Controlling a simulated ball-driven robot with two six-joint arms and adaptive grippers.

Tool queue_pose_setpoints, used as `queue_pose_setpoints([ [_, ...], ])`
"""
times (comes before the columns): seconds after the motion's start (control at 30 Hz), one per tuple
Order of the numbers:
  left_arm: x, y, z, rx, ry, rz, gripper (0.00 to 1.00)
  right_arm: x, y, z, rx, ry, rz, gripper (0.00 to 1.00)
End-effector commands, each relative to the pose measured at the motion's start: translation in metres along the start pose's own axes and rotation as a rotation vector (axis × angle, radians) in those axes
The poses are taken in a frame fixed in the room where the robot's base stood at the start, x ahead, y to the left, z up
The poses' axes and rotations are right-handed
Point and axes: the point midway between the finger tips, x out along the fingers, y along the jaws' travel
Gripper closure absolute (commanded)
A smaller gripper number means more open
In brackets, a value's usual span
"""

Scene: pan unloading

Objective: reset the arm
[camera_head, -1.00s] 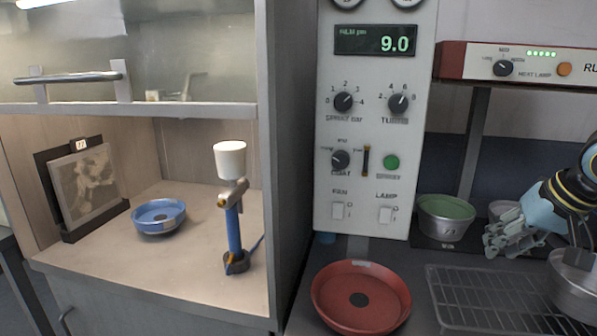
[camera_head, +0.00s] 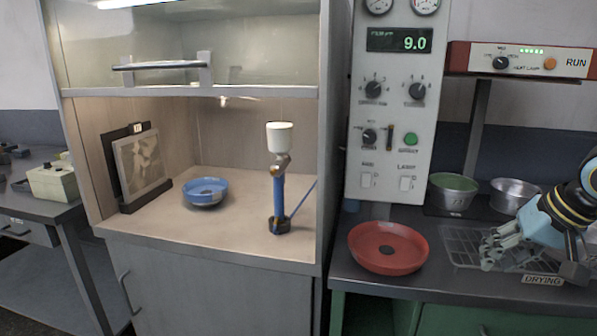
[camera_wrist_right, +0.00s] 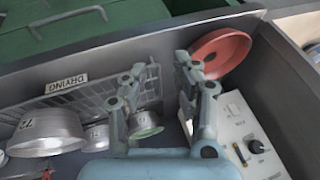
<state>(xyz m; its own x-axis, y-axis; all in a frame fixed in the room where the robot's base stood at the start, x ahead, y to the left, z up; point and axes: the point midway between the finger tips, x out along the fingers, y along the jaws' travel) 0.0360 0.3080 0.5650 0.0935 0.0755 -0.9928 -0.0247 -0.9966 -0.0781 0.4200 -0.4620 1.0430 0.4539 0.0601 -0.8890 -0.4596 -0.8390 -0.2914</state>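My right gripper (camera_head: 490,250) reaches in from the right of the head view, low over the wire drying rack (camera_head: 455,240). In the right wrist view its two fingers (camera_wrist_right: 163,68) stand apart with nothing between them. The rack (camera_wrist_right: 85,108) also shows there, beyond the fingers. My left gripper is in neither view.
A red pan (camera_head: 388,248) sits left of the rack. A green-lined pan (camera_head: 453,190) and a metal pan (camera_head: 513,194) stand behind it. The booth holds a blue pan (camera_head: 205,192) and a spray gun (camera_head: 279,185). A control panel (camera_head: 395,110) rises behind the red pan.

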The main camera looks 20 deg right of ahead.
Motion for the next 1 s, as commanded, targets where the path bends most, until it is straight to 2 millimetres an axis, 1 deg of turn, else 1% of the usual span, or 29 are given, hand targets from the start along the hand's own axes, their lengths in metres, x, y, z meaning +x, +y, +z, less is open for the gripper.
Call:
queue_pose_setpoints([
  [0.03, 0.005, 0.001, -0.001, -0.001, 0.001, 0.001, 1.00, 0.010, 0.003, 0.007, 0.019, -0.009, -0.005, 0.71],
  [0.17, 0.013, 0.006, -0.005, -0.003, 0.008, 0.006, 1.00, 0.032, 0.013, 0.021, 0.072, -0.029, -0.008, 0.71],
  [0.37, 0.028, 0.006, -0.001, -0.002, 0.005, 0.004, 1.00, 0.084, 0.043, 0.049, 0.178, -0.044, 0.005, 0.71],
  [0.47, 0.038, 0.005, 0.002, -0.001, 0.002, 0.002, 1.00, 0.118, 0.064, 0.069, 0.228, -0.047, 0.021, 0.71],
  [0.57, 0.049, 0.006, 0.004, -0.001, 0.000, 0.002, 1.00, 0.161, 0.092, 0.101, 0.272, -0.052, 0.050, 0.71],
  [0.6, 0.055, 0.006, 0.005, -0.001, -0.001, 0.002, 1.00, 0.181, 0.105, 0.117, 0.286, -0.055, 0.066, 0.71],
  [0.67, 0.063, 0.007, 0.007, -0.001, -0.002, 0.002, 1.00, 0.211, 0.125, 0.147, 0.299, -0.063, 0.093, 0.71],
  [0.7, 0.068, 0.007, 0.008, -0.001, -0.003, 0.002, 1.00, 0.230, 0.137, 0.169, 0.302, -0.069, 0.113, 0.71],
  [0.77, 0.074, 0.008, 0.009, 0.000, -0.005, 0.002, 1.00, 0.256, 0.154, 0.203, 0.295, -0.081, 0.144, 0.71],
  [0.8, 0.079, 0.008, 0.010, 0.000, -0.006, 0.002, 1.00, 0.272, 0.164, 0.227, 0.284, -0.091, 0.163, 0.71],
  [0.87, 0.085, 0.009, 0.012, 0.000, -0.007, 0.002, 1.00, 0.293, 0.177, 0.265, 0.262, -0.111, 0.193, 0.71],
  [0.9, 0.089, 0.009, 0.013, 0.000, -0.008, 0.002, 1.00, 0.306, 0.185, 0.292, 0.242, -0.127, 0.212, 0.71],
  [0.97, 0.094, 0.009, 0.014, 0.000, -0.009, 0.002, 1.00, 0.324, 0.194, 0.334, 0.202, -0.154, 0.237, 0.71],
  [1.0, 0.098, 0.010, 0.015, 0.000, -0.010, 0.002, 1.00, 0.334, 0.199, 0.362, 0.171, -0.175, 0.253, 0.71],
])
